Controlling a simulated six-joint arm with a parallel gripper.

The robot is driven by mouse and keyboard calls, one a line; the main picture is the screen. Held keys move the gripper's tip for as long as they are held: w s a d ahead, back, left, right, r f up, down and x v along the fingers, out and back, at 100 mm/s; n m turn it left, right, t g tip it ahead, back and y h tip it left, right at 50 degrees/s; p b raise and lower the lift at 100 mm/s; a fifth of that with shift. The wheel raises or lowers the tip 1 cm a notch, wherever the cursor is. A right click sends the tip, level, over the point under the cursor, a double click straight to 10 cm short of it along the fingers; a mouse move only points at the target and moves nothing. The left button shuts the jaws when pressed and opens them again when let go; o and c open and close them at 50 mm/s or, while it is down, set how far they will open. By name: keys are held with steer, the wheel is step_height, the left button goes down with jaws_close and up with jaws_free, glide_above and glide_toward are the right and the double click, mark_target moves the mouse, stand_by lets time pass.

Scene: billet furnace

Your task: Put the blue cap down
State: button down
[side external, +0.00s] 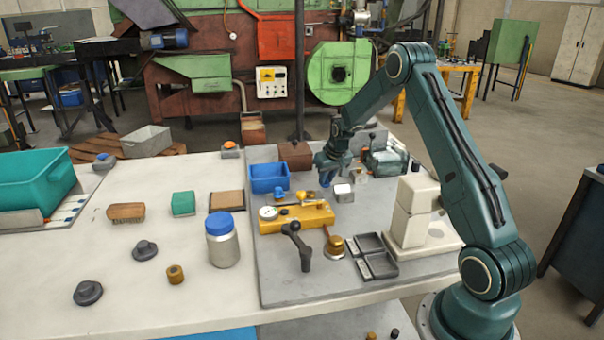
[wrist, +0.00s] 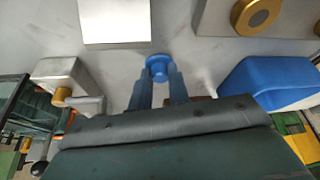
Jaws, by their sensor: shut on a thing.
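My gripper (wrist: 157,78) is shut on a small blue cap (wrist: 158,66), whose round flange shows beyond the two blue fingertips in the wrist view. In the side view my gripper (side external: 326,180) points down at the grey plate, low beside a white-topped metal block (side external: 343,192). The cap is too small there to make out apart from the blue fingers. I cannot tell whether it touches the plate. The block shows as a bright square (wrist: 115,20) in the wrist view, apart from the cap.
A blue bin (side external: 269,178) stands left of my gripper. A yellow fixture with a dial gauge (side external: 297,215) lies in front. A grey vise-like device (side external: 388,160) is close on the right. The grey plate (side external: 290,285) has bare room at the front.

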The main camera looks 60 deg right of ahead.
steer(key=shift+f, duration=0.15)
steer(key=c, duration=1.3)
jaws_free()
steer(key=v, duration=1.2)
steer(key=shift+a, duration=0.1)
